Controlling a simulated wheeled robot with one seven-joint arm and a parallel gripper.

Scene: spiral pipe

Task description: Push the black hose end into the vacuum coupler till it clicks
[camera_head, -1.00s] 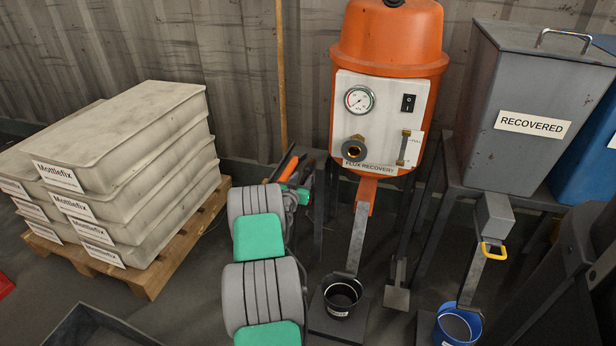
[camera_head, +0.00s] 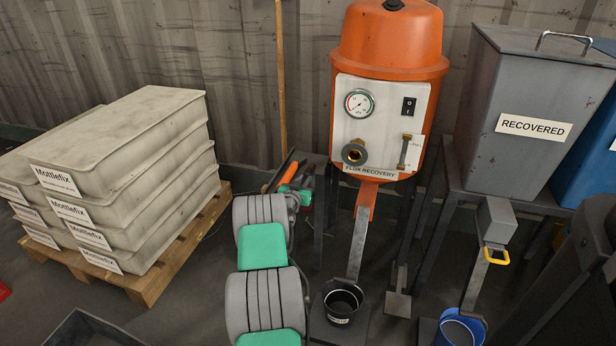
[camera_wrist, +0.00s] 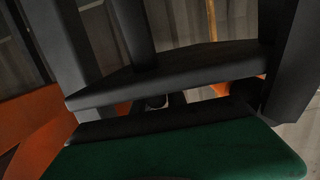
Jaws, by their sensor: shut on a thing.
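The vacuum coupler is a round dark ring with a brass centre (camera_head: 355,152) on the white front panel of the orange vacuum, below its gauge. It faces forward, and nothing is in its opening. My gripper (camera_head: 303,188) is small and partly hidden behind my arm in the head view, left of and lower than the coupler, apart from it. In the wrist view my gripper (camera_wrist: 165,92) is shut on a dark piece, the black hose end; its outline is hard to separate from the dark gripper parts, and its tip is not clear.
The orange vacuum (camera_head: 388,50) stands behind the coupler, with a black bucket (camera_head: 342,300) below. A grey bin (camera_head: 525,100) marked RECOVERED and a blue bucket (camera_head: 460,328) are at right. Stacked Mottlefix sacks (camera_head: 120,135) lie on a pallet (camera_head: 150,285) at left. A wooden pole (camera_head: 281,80) leans behind.

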